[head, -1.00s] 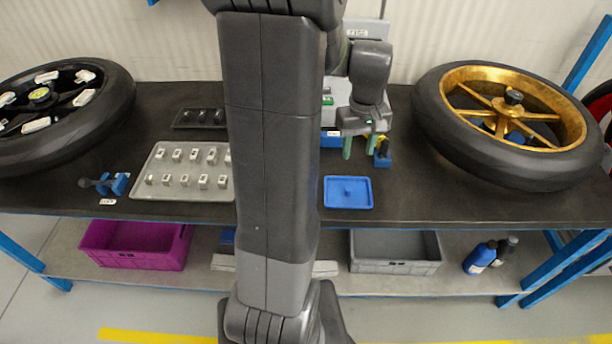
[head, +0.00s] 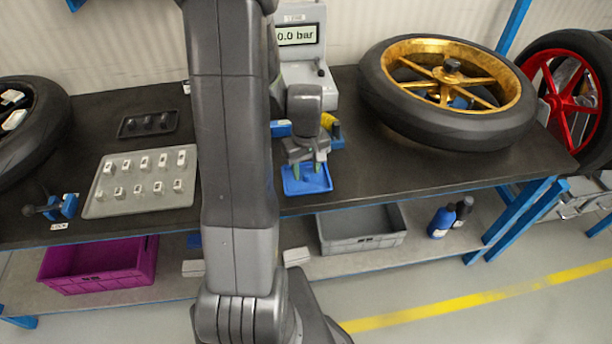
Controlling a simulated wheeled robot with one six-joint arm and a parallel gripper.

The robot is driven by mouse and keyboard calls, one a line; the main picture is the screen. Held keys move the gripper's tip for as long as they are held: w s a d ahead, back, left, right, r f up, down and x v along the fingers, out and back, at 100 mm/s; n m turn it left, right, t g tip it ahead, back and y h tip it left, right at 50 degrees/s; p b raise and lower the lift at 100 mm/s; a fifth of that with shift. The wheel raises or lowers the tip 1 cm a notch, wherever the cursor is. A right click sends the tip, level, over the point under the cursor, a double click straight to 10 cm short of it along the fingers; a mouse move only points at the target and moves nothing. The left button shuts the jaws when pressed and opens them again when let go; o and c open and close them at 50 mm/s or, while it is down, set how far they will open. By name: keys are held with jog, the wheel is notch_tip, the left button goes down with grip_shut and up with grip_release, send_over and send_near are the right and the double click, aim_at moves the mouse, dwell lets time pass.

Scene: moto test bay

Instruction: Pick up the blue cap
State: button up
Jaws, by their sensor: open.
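The small blue tray (head: 318,187) lies on the dark bench top near its front edge. The blue cap stood near the middle of this tray in the earlier view; now it is hard to make out between my fingers against the same blue. My gripper (head: 307,171) points down over the tray with its two green fingertips apart, one on each side of the tray's middle. It is open and holds nothing that I can see. I cannot tell whether the fingertips touch the cap or the tray.
A gold-rimmed wheel (head: 452,95) lies to the right, and a pressure display unit (head: 303,50) stands behind. A grey tray (head: 140,205) of small blocks lies left. A blue and yellow item (head: 333,130) stands close behind my gripper. Crates and bottles sit on the lower shelf.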

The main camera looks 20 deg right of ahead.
jog(key=shift+f, duration=0.75)
grip_shut()
